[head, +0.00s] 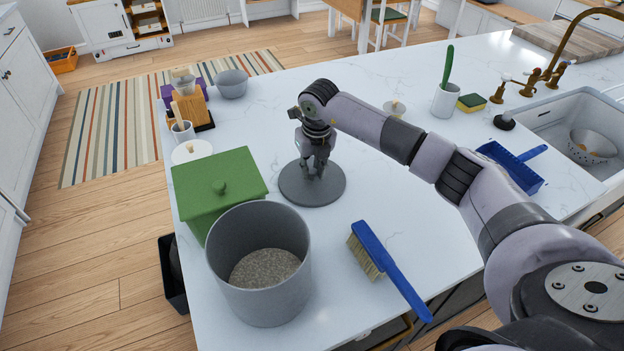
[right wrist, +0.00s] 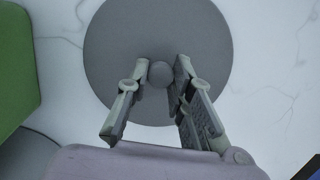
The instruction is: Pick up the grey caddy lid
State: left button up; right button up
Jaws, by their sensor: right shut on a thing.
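The grey caddy lid (head: 296,188) is a flat round disc with a small round knob. It appears to lie flat on the white counter, behind the open grey caddy (head: 258,300). My right gripper (head: 314,174) points down over the lid and is shut on its knob. In the right wrist view the lid (right wrist: 160,28) fills the upper middle, and the knob (right wrist: 160,74) sits between the fingers of the gripper (right wrist: 158,82). The fingers hide part of the lid. My left gripper is not in view.
A green lidded box (head: 220,180) stands left of the lid. A blue brush (head: 388,265) lies in front to the right. A blue dustpan (head: 512,168) lies near the sink (head: 575,115). The counter (head: 370,190) right of the lid is clear.

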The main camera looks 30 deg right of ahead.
grip_shut()
jog(key=shift+r, duration=0.1)
